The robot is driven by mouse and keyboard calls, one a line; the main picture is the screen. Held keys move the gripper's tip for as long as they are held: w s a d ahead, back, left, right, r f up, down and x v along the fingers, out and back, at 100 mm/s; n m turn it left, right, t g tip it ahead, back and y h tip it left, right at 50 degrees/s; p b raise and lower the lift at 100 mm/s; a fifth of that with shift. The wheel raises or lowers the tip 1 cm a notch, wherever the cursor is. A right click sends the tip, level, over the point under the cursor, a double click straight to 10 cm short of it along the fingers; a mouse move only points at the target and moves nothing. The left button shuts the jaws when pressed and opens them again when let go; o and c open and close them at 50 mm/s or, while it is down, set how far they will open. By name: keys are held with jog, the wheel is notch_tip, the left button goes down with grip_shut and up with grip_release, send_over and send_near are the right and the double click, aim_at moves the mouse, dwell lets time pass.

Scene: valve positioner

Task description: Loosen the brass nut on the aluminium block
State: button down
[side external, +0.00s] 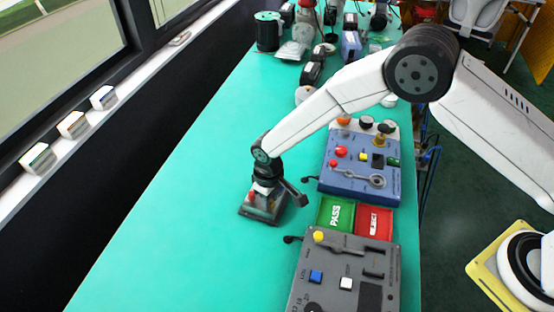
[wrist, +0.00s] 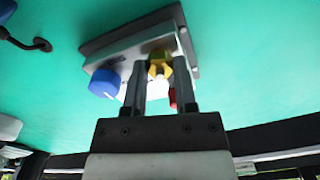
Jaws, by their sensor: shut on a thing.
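The aluminium block (wrist: 130,52) sits on a dark base plate on the green bench; in the side external view the block and plate (side external: 258,212) are partly covered by my gripper (side external: 266,189). The brass nut (wrist: 158,57) is on the block's face in the wrist view. My gripper (wrist: 160,68) has its two fingers on either side of the nut, shut on it. The fingers hide part of the nut and block. The nut cannot be made out in the side external view.
A blue knob (wrist: 105,83) and a small red part (wrist: 173,97) sit beside the nut. A blue panel (side external: 345,180), green PASS tray (side external: 336,213), red REJECT tray (side external: 375,221) and grey panel (side external: 345,262) stand to the right. The bench (side external: 170,230) is clear to the left.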

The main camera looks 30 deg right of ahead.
jog(key=n, duration=0.4)
jog(key=shift+w+n, duration=0.1)
jog(key=shift+n, duration=0.2)
jog(key=n, duration=0.4)
jog(key=shift+n, duration=0.3)
jog(key=shift+c, duration=2)
grip_release()
jog(key=shift+r, duration=3.95)
jog(key=shift+d, duration=0.1)
